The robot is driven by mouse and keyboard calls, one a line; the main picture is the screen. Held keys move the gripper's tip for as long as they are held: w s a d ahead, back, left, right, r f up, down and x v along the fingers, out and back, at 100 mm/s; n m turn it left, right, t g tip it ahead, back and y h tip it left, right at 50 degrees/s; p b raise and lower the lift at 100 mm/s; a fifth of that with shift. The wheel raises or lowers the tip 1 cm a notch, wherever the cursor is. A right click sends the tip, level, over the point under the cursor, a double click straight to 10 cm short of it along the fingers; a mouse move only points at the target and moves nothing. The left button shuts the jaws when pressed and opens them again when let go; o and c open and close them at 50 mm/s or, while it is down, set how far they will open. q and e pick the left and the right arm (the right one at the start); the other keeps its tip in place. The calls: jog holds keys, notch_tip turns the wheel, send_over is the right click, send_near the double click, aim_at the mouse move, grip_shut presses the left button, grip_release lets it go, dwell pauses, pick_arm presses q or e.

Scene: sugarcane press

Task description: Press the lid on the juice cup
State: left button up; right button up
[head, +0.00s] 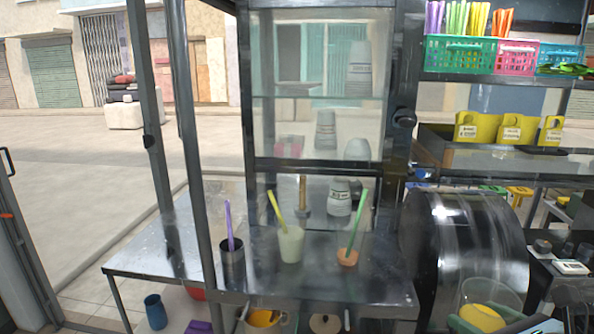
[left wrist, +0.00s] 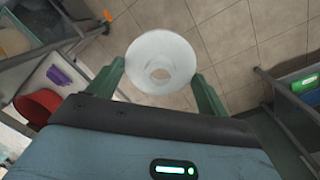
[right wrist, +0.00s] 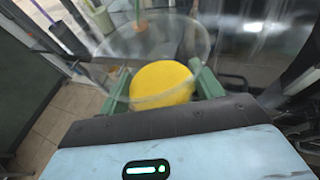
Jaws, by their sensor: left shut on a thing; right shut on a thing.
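A clear cup (right wrist: 135,45) with yellow juice (right wrist: 162,84) in its lower part is between the green fingers of my right gripper (right wrist: 162,92) in the right wrist view. The cup also shows at the lower right of the head view (head: 489,293), open at the top, beside the dark metal drum. My left gripper (left wrist: 159,82) is shut on a whitish, round, cone-like lid (left wrist: 160,45) with a hole in its middle, in the left wrist view. I do not make out the left gripper or the lid in the head view. The cup and lid appear apart.
A metal table (head: 265,285) holds a dark cup (head: 232,265), a pale green cup (head: 291,245) and an orange cup (head: 348,257) with straws or sticks. The large metal drum (head: 455,255) stands close to the right gripper. Straw baskets (head: 460,55) sit on the upper right shelf.

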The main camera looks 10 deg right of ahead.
pick_arm(q)
jog(key=shift+s+d+f, duration=0.1)
jog(key=shift+d+f, duration=0.85)
jog(key=shift+d, duration=0.2)
pick_arm(e)
jog(key=shift+a+f, duration=0.2)
pick_arm(q)
jog(key=w+d+r+m, duration=0.1)
jog(key=w+d+m, duration=0.1)
jog(key=d, duration=0.8)
jog(key=w+d+r+m+p, duration=0.1)
jog(key=w+d+r+m, duration=0.1)
jog(key=d, duration=0.8)
jog(key=shift+w+d+m, duration=0.35)
jog(key=shift+w+m, duration=0.35)
jog(key=shift+m, duration=0.4)
pick_arm(e)
jog(key=a+f+n+g+y, duration=0.1)
jog(key=a+f+n+y, duration=0.3)
jog(key=a, duration=0.8)
jog(key=shift+w+a+f+g+y, duration=0.15)
jog(key=shift+a+f+g+y, duration=0.15)
jog(key=shift+f, duration=0.15)
jog(key=w+a+f+n+g+y, duration=0.2)
jog(key=a+n+g+y, duration=0.4)
jog(key=a, duration=1)
jog(key=shift+n+g, duration=0.6)
jog(key=shift+n, duration=0.4)
